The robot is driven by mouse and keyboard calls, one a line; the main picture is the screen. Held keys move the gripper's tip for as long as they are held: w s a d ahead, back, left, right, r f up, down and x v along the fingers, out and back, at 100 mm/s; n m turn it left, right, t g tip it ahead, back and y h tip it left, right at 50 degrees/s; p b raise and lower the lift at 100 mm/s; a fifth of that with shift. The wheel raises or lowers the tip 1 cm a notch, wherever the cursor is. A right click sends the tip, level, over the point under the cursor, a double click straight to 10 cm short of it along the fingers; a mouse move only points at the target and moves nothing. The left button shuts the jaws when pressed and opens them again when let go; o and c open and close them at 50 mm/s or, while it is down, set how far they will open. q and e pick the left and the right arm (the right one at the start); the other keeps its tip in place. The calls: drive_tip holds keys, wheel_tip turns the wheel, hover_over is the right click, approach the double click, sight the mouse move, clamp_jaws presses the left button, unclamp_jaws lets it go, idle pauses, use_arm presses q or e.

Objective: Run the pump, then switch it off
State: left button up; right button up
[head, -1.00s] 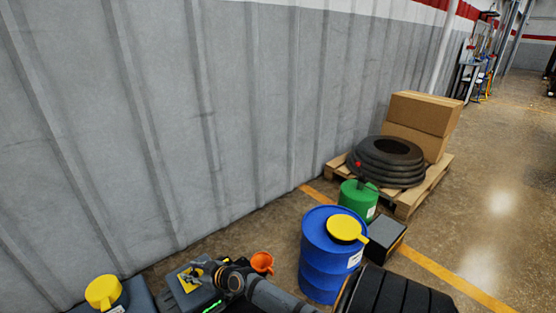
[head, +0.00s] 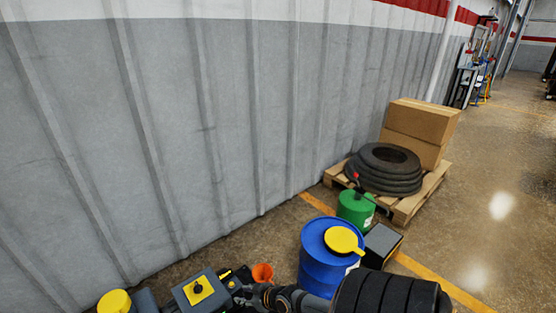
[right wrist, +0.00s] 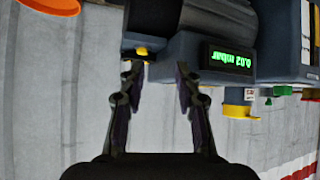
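A dark grey box (head: 181,301) with a yellow plate (head: 208,290) stands at the bottom of the head view. A black knob (head: 197,290) sits on the plate. I take this as the pump's switch. In the right wrist view a green display (right wrist: 231,59) on a grey housing appears upside down and seems to read 0.02 mbar. My right gripper (right wrist: 158,85) is open and empty, its fingers pointing at a small yellow-and-black part (right wrist: 143,52) without touching it. In the head view the right gripper is beside the box's right side. My left gripper is out of view.
An orange funnel (head: 262,273) stands behind the right gripper. A blue drum (head: 318,270) with a yellow lid, a green canister (head: 355,208) and a dark box (head: 383,245) are to the right. A yellow-topped object (head: 115,302) is at bottom left. The wall is close behind.

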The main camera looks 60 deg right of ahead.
drive_tip(key=s+f+g+h+p, duration=0.1)
drive_tip(key=s+f+g+p, duration=0.1)
drive_tip(key=s, duration=0.4)
drive_tip(key=s+f+m+g+p, duration=0.1)
drive_tip(key=s+f+g+p, duration=0.1)
drive_tip(key=s+f+p, duration=0.3)
drive_tip(key=shift+s+d+h+p, duration=0.35)
drive_tip(key=shift+s+p, duration=0.3)
drive_tip(key=shift+s, duration=0.6)
drive_tip(key=shift+a, duration=0.1)
